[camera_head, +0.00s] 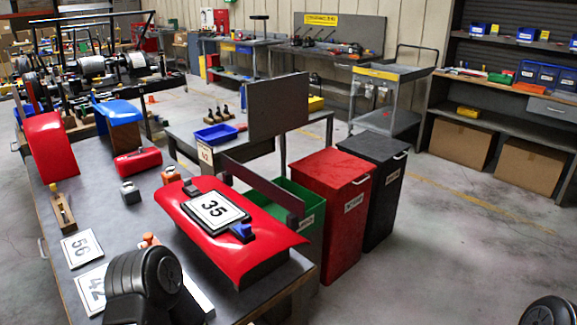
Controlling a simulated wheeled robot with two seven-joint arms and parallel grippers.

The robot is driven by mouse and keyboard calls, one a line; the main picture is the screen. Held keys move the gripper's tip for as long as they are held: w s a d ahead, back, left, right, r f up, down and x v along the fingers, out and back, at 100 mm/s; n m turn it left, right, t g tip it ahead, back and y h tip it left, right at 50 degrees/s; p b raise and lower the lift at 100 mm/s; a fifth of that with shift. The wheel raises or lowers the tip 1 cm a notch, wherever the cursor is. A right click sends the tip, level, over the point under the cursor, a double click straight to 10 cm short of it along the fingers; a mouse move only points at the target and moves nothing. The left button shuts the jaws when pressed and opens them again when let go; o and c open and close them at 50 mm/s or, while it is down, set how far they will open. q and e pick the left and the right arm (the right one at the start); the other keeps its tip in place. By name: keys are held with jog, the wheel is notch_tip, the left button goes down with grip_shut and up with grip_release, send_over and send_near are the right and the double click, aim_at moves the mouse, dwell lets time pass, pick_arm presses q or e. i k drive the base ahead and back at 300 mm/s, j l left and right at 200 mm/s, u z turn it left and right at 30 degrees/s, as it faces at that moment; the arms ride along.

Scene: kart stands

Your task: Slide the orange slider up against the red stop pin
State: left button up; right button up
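A small orange piece (149,240) shows on the dark workbench, just behind a black rounded part of my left arm. It may be the orange slider, but its lower part is hidden. A pale bar (199,296) sticks out to the right of the same arm part; whether it belongs with the orange piece is hidden. I cannot make out a red stop pin. Neither gripper shows; only black rounded arm parts are in view, at the bottom left and bottom right corner.
The workbench (100,205) holds a red panel with plate 35 (262,250), loose number plates (82,248), a wooden block (62,211), a small orange-topped item (171,175) and a red case (137,161). Red (330,205) and black bins (385,190) stand right of it. Open floor lies further right.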

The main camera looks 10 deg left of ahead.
aim_at(148, 237)
jog(key=u, duration=1.25)
